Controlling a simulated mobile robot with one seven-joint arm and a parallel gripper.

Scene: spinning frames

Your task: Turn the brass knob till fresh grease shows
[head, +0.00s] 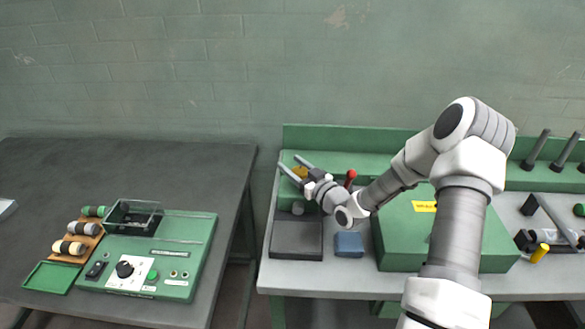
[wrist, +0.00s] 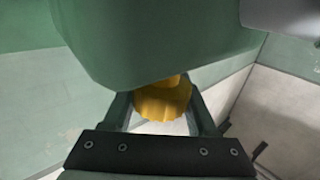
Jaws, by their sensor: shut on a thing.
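The brass knob (wrist: 163,103) is yellow with a scalloped rim and sits below a green housing (wrist: 150,40) in the wrist view. My gripper (wrist: 158,98) has one finger on each side of the knob and is shut on it. In the head view the knob (head: 299,172) shows as a small yellow patch between the fingers of my gripper (head: 290,161), at the left end of the right bench. The wrist hides part of the housing there. I cannot make out any grease in either view.
A red-topped lever (head: 350,176) stands close to my wrist on the right. A dark tray (head: 296,238), a blue block (head: 349,243) and a large green box (head: 400,255) lie below my arm. A separate dark table (head: 150,160) on the left holds a green control panel (head: 190,255).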

